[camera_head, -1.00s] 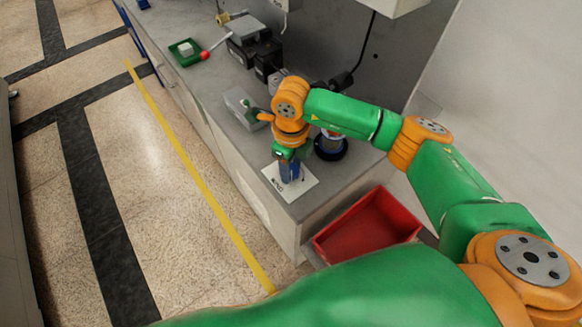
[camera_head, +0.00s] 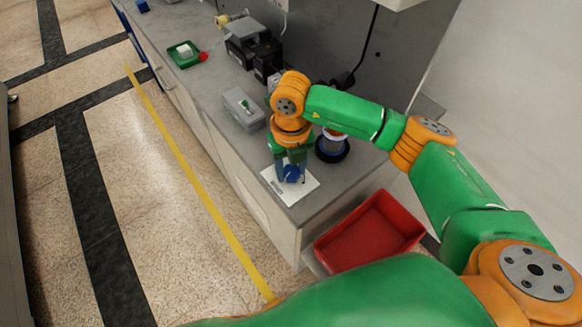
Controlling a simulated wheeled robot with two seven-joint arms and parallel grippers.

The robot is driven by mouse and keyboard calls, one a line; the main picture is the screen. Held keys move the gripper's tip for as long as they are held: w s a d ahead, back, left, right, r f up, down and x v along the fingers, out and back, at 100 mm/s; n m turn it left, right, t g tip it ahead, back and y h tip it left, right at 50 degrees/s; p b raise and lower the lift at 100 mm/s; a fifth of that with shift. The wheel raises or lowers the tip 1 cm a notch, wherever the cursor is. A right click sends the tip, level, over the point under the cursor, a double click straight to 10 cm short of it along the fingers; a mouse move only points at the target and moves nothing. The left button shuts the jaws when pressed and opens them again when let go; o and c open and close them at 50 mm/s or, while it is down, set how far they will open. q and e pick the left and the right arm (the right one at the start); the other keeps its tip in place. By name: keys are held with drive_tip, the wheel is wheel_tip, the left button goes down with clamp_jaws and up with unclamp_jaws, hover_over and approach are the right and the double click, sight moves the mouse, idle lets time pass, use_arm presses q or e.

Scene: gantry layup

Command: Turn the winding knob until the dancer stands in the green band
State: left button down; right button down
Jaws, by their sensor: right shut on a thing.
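My right gripper (camera_head: 290,176) points straight down over a white marked plate (camera_head: 304,190) near the front corner of the grey bench. It is shut on a small blue part (camera_head: 293,174), which looks like the winding knob. The fingers and wrist hide much of it. A grey box with a small green piece on top (camera_head: 244,106) stands just behind my right wrist. I cannot make out the dancer or the green band for certain. My left gripper is not in view.
A red bin (camera_head: 370,232) stands beside the bench end. A dark round spool-like part (camera_head: 332,150) is right of my wrist. Black machine blocks (camera_head: 252,45) and a green tray (camera_head: 186,53) with a red ball (camera_head: 204,56) are farther back. The floor at left is clear.

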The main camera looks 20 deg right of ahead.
sight(291, 171)
idle(0.5)
drive_tip(key=shift+c, duration=1.7)
unclamp_jaws()
wheel_tip(291, 171, up, 6)
drive_tip(key=shift+r+b, duration=0.1)
drive_tip(key=shift+b, duration=0.7)
drive_tip(key=shift+r, duration=0.5)
drive_tip(key=shift+f, duration=0.1)
